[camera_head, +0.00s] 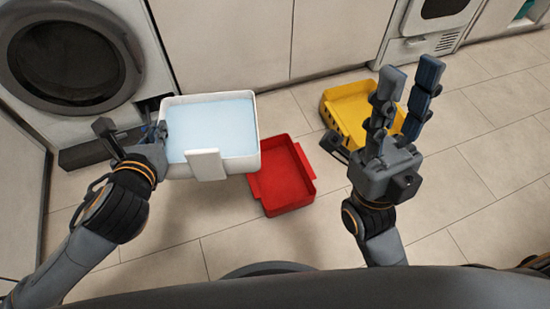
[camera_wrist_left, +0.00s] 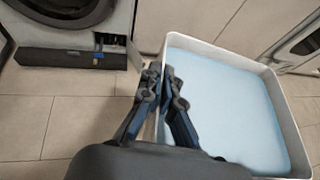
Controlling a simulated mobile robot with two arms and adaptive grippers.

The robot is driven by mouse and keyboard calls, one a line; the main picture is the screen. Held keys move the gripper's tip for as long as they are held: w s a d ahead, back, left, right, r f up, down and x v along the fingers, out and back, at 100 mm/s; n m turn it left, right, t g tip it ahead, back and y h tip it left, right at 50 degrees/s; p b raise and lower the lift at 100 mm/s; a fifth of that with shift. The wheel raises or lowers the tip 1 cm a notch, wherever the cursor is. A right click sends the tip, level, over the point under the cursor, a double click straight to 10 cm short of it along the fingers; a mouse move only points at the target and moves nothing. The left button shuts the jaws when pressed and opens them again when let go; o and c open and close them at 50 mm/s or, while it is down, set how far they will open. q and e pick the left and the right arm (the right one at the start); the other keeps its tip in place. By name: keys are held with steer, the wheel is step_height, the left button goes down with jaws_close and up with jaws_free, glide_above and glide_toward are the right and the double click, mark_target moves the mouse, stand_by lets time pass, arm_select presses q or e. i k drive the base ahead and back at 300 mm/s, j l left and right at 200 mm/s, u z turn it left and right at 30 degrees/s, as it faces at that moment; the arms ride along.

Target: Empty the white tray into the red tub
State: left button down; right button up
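The white tray (camera_head: 205,166) is held up level above the floor in the head view, with pale blue content filling its inside. It also shows in the left wrist view (camera_wrist_left: 208,48). My left gripper (camera_head: 162,130) is shut on the tray's left wall; its fingers (camera_wrist_left: 165,85) sit on either side of that wall in the left wrist view. The red tub (camera_head: 285,180) is on the floor to the right of the tray and looks empty; the tray may hide part of its left side. My right gripper (camera_head: 408,90) is open and empty, to the right of the tub.
A yellow crate (camera_head: 347,107) stands on the floor behind my right gripper, partly hidden by it. A washing machine (camera_head: 70,60) is at the back left and white cabinets (camera_head: 225,40) line the back. Tiled floor (camera_head: 490,160) is clear at the right.

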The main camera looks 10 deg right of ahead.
mark_target(283, 184)
steer(key=i+l+u, duration=0.15)
steer(key=l, duration=0.3)
steer(key=i+l+u, duration=0.1)
steer(key=l, duration=0.3)
steer(key=i+l+u, duration=0.15)
steer(key=l, duration=0.35)
steer(key=i+l+u, duration=0.15)
steer(key=l, duration=0.3)
